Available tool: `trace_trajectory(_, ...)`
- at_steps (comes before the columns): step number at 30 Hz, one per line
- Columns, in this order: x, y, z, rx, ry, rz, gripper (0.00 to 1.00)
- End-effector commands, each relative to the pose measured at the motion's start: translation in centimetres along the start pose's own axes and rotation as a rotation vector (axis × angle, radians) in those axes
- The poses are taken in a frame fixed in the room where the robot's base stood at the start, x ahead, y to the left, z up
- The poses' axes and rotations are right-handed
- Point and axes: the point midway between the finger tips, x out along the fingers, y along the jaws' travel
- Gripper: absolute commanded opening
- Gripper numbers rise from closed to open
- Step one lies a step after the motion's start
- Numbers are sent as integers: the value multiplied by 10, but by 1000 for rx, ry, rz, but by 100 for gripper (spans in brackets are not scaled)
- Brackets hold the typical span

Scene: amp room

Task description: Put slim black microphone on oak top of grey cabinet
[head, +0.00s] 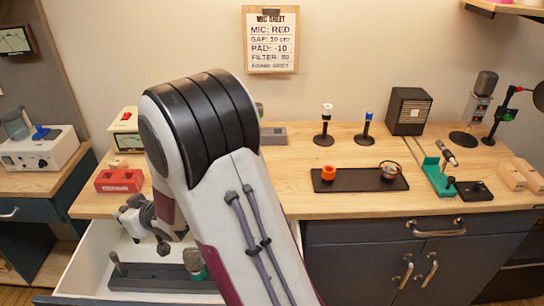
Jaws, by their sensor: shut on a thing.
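My gripper (145,222) is over the open white drawer (78,262) at the lower left, partly behind my own arm. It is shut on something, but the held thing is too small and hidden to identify. A dark foam tray (155,275) in the drawer bears a slim dark microphone-like piece (117,266) at its left and a thicker green-and-grey microphone (195,265) at its right. I cannot tell for sure which is the slim black microphone. A grey cabinet (385,237) with an oak top (250,200) spans the middle and right.
On the oak top are a red box (119,181), a dark tray (360,182) with small cups, microphone stands (324,125), a speaker (409,110) and a teal holder (437,178). Another oak-topped cabinet (38,181) at left bears a white device (40,150). Bare oak lies along the front.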

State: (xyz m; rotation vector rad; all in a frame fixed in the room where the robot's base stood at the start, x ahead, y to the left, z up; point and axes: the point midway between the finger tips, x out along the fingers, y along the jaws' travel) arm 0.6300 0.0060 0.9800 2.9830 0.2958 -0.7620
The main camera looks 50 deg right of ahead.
Motion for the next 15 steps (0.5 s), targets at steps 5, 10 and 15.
trace_trajectory(5,-17,0,-33,-2,7,1,0)
trace_trajectory(10,-34,0,-64,-2,7,1,0)
trace_trajectory(15,-49,0,-91,-3,7,1,0)
